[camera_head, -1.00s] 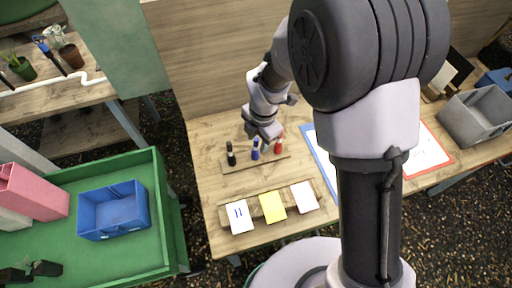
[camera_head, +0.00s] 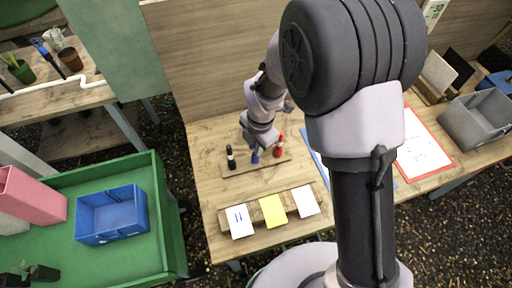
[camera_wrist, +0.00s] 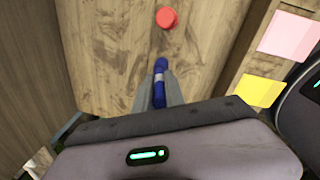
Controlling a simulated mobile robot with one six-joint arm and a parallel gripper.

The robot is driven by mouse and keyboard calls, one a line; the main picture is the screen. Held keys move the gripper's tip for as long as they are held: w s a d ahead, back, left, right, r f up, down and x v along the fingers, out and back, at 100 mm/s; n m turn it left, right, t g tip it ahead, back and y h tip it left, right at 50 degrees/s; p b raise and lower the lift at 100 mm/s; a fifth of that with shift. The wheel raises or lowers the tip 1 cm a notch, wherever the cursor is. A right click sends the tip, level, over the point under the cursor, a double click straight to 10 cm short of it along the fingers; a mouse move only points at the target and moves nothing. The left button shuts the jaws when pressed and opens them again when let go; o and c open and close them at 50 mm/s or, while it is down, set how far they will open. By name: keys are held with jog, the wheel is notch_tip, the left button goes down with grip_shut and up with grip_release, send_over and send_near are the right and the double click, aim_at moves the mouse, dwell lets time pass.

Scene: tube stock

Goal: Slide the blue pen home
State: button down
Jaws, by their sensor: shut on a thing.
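The blue pen (camera_head: 255,157) stands upright at the middle of a low wooden strip (camera_head: 240,169) on the table, between a black pen (camera_head: 231,157) and a red pen (camera_head: 279,149). My gripper (camera_head: 257,146) points down over the blue pen and is shut on it. In the wrist view the blue pen (camera_wrist: 160,72) shows between the two fingers (camera_wrist: 161,92), with a pale band partway along it. The red pen's top (camera_wrist: 167,17) shows beyond, apart from the fingers. The pen's lower end is too small to tell whether it is fully seated.
In front, a wooden rack holds a white card with blue marks (camera_head: 239,222), a yellow card (camera_head: 272,211) and a pale pink card (camera_head: 305,201). A red-edged sheet (camera_head: 424,147) and a grey bin (camera_head: 478,121) are at right. A wooden panel (camera_head: 200,60) rises behind.

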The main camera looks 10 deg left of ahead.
notch_tip(320, 180, up, 8)
jog(key=shift+r+p, duration=0.15)
jog(key=shift+p, duration=0.9)
jog(key=shift+n+g+h, duration=0.4)
jog(key=shift+g, duration=0.1)
jog(key=shift+w+a+f, duration=0.1)
jog(key=shift+w+f, duration=0.05)
jog(key=shift+f, duration=0.9)
jog(key=shift+w+a+f, duration=0.1)
jog(key=shift+f, duration=0.95)
jog(key=shift+p, duration=0.4)
jog(key=shift+f, duration=0.1)
jog(key=shift+f+b, duration=0.6)
jog(key=shift+f, duration=0.2)
jog(key=shift+f, duration=0.1)
jog(key=shift+f+b, duration=1)
jog(key=shift+f, duration=0.5)
jog(key=c, duration=1.3)
grip_release()
